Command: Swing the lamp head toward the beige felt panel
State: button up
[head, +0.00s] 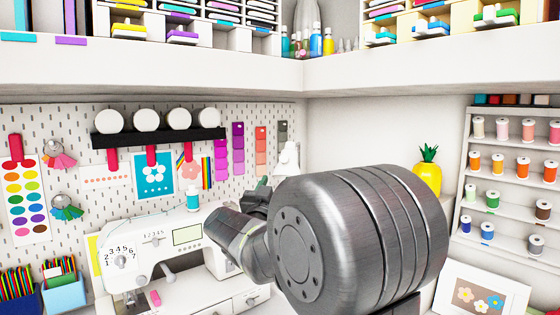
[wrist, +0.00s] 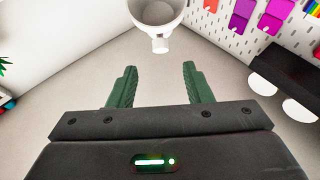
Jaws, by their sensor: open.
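The white lamp head (head: 287,158) shows in the head view in the corner right of the hanging swatches, partly hidden behind my arm. In the wrist view the lamp head (wrist: 157,12) is at the top centre, its round open rim cut off by the frame edge, with a small white knob below it. My gripper (wrist: 157,72) has two green fingers spread apart with nothing between them. The lamp head lies beyond the fingertips, apart from them. In the head view my arm hides most of the gripper. I cannot pick out a beige felt panel for certain.
A sewing machine (head: 180,245) stands below the pegboard (head: 75,130). A black rack (head: 160,137) with white rolls sticks out from the board. A yellow pineapple ornament (head: 427,178) and a spool shelf (head: 465,190) are on the right. A white upper shelf (head: 150,75) runs overhead.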

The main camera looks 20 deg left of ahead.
aim_at(283, 163)
jog(key=p+x, duration=0.2)
jog(key=x, duration=0.9)
jog(key=shift+w+p, duration=0.25)
jog(key=shift+p, duration=0.15)
jog(key=shift+c, duration=0.4)
grip_shut()
